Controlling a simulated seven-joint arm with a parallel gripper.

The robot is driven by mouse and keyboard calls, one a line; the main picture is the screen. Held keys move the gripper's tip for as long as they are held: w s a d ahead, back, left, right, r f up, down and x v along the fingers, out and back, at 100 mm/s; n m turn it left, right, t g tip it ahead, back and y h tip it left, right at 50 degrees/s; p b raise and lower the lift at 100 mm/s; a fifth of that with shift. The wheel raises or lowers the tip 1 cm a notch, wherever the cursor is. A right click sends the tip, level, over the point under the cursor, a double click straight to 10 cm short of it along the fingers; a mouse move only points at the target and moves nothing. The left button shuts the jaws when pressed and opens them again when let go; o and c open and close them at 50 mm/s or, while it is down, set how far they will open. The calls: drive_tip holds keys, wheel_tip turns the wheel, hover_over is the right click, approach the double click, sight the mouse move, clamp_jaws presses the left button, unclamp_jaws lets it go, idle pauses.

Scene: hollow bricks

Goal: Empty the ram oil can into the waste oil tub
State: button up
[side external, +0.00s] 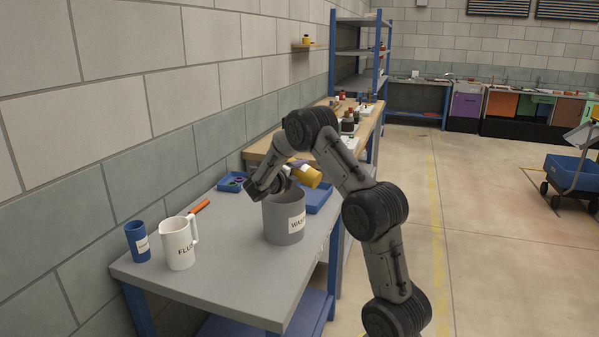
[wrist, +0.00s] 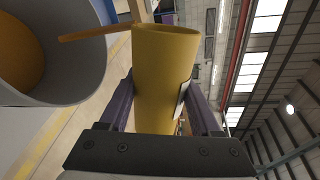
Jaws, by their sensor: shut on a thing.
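The yellow can (wrist: 160,75) is held between the two purple fingers of my gripper (side external: 283,182). In the side view the can (side external: 307,174) is tipped over the grey waste tub (side external: 283,222), which stands upright on the bench. In the wrist view a thin brown-orange stream (wrist: 95,33) runs from the can's rim into the tub (wrist: 75,75). Brown-orange oil (wrist: 18,55) shows inside the tub. The can's inner depth is hidden, so how much oil is left in it I cannot tell.
The grey bench front (side external: 245,285) is clear.

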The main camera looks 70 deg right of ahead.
idle(0.4)
drive_tip(key=shift+w+f+n, duration=0.1)
drive_tip(key=shift+f+n, duration=0.25)
drive_tip(key=shift+n, duration=0.25)
drive_tip(key=shift+w+f+n+g, duration=0.15)
drive_tip(key=shift+f+n+g, duration=0.2)
drive_tip(key=shift+n, duration=0.25)
idle(0.3)
